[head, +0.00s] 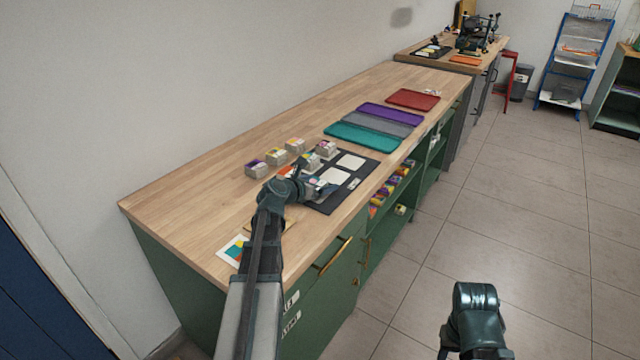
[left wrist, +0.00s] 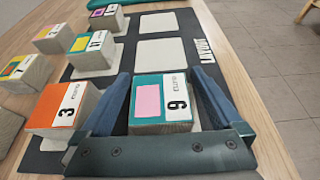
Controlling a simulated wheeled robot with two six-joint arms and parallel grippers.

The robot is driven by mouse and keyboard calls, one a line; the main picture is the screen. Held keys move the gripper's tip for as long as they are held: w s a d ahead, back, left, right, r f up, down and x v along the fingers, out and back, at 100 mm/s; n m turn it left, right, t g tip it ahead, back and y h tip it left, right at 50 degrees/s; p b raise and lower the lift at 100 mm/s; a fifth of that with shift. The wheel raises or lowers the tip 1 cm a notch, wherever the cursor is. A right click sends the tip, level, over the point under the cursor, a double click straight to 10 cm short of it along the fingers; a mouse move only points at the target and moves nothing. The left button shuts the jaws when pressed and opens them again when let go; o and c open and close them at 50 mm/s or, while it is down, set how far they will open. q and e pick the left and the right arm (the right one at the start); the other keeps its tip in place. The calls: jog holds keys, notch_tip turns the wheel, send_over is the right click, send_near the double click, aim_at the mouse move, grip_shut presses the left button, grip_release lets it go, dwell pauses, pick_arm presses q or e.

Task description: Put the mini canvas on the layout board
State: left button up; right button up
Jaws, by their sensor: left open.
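The dark layout board (head: 326,207) lies on the wooden counter, with pale squares on it; its "LAYOUT" lettering shows in the left wrist view (left wrist: 207,62). My left gripper (head: 325,188) is open over the board's near end. In the left wrist view, its blue fingers (left wrist: 160,98) stand on either side of a small teal canvas block (left wrist: 147,100) with a pink patch and a 9. This block sits on the board. An orange block (left wrist: 62,108) marked 3 is just left of the fingers. My right arm's end (head: 474,315) hangs over the floor, its fingers unclear.
Several similar blocks (head: 276,156) stand left of the board. Teal (head: 362,136), grey, purple and red (head: 413,100) mats lie farther along the counter. A flat coloured card (head: 235,250) lies near the left front edge. Open shelves are below.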

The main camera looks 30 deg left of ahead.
pick_arm(q)
jog(key=shift+r, duration=0.2)
jog(key=p+v, duration=0.4)
jog(key=v, duration=0.8)
jog(key=shift+f+p, duration=0.1)
jog(key=shift+p, duration=0.3)
jog(key=s+d+f+m+g+h, duration=0.15)
jog(key=d+f+m+g, duration=0.3)
jog(key=d+m, duration=0.7)
jog(key=s+d+f+m+g+h, duration=0.1)
jog(key=d+f+m+g+h, duration=0.15)
jog(key=d+f+m, duration=0.8)
jog(key=s+d+r+m+g+y, duration=0.1)
jog(key=s+d+m+g+y, duration=0.5)
jog(key=s+d+m, duration=0.8)
jog(key=shift+d+r+m+g, duration=0.25)
jog(key=shift+d+m+g, duration=0.15)
jog(key=shift+d+m, duration=0.85)
